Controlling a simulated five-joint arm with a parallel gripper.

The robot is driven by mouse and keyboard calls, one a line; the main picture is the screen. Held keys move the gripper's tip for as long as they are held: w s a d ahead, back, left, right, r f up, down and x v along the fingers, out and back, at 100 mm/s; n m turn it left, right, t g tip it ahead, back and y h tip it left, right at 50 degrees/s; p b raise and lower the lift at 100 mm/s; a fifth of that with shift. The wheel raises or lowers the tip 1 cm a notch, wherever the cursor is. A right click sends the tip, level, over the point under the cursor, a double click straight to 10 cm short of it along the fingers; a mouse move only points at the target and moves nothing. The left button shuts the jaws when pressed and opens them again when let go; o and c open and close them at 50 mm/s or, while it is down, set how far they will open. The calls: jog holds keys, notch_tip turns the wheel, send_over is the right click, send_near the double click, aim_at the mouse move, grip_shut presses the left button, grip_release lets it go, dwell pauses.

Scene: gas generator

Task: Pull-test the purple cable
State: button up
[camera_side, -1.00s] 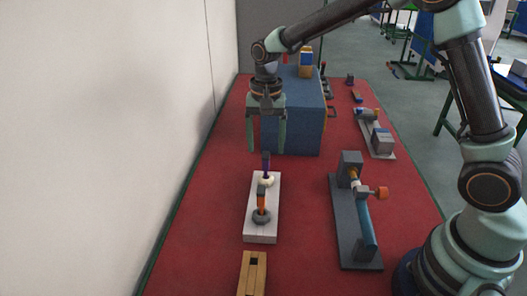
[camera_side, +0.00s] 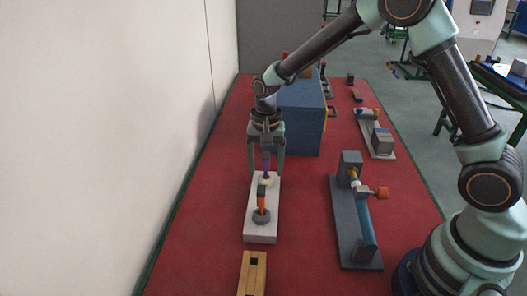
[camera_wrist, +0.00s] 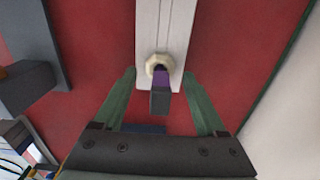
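The purple cable (camera_side: 266,167) stands upright from a cream collar (camera_side: 265,179) at the far end of a white block (camera_side: 262,232). In the wrist view the purple cable (camera_wrist: 162,78) rises from the collar (camera_wrist: 160,63) and ends in a dark grey tip (camera_wrist: 160,101). My gripper (camera_side: 267,172) is open, with its two green fingers on either side of the cable. In the wrist view the gripper (camera_wrist: 160,75) shows a gap between each finger and the cable, and it appears empty.
An orange cable (camera_side: 262,203) in a dark grey ring stands nearer on the same block. A blue box (camera_side: 302,120) stands behind. A grey fixture with a blue cylinder (camera_side: 364,225) stands to the right. A wooden piece (camera_side: 252,275) lies in front. Red table is clear to the left.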

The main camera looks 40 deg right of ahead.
grip_shut()
jog(key=shift+r, duration=0.15)
dwell(1.0)
jog(key=shift+w, duration=0.1)
dwell(0.4)
jog(key=shift+c, duration=0.8)
grip_release()
jog(key=shift+r, duration=3.3)
